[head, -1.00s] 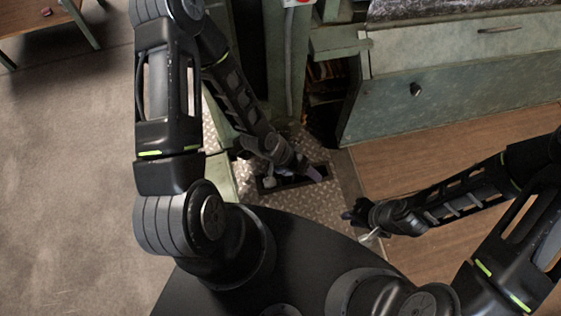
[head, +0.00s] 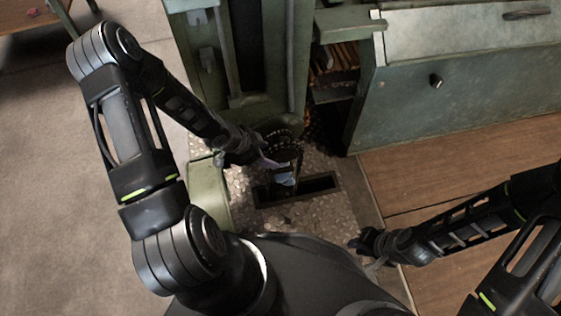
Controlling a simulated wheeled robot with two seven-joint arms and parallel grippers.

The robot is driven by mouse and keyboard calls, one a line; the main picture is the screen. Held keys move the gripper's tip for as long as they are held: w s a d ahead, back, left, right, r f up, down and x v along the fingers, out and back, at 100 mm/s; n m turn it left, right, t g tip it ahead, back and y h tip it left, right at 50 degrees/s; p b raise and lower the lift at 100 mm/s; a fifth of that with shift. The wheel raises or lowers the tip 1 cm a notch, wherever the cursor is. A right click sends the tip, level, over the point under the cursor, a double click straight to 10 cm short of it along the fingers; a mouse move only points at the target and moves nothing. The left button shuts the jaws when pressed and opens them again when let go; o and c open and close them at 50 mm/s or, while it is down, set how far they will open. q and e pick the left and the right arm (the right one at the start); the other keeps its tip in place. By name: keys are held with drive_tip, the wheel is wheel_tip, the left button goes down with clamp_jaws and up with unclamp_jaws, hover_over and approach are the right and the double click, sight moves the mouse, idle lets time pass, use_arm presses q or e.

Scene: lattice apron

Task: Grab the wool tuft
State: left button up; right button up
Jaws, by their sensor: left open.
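A small pale bluish-white tuft (head: 285,179), which looks like the wool tuft, shows at the dark slot (head: 312,187) in the metal tread plate. I cannot tell whether it rests in the slot or hangs above it. A dark round part stands just behind it. My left gripper (head: 244,160) is open and empty, to the left of the tuft and slightly above it in the head view. Its purplish finger lies close to the tuft; I cannot tell whether they touch. My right gripper (head: 366,256) is low at the right, well away from the tuft, and its jaws are too small to judge.
A green machine column (head: 270,70) stands behind the slot, with a low green block (head: 208,195) at the left. A green cabinet (head: 460,100) fills the back right. Wooden boards (head: 450,190) lie right of the tread plate (head: 240,215). Floor at the left is open.

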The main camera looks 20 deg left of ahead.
sight(278, 159)
use_arm(q)
drive_tip(key=shift+b+x, duration=0.95)
drive_tip(key=shift+x, duration=0.4)
drive_tip(key=b+x, duration=0.3)
drive_tip(key=x, duration=0.2)
drive_tip(key=shift+a+f, duration=0.15)
drive_tip(key=shift+f, duration=0.1)
drive_tip(key=shift+r, duration=0.1)
drive_tip(key=shift+c, duration=0.5)
clamp_jaws()
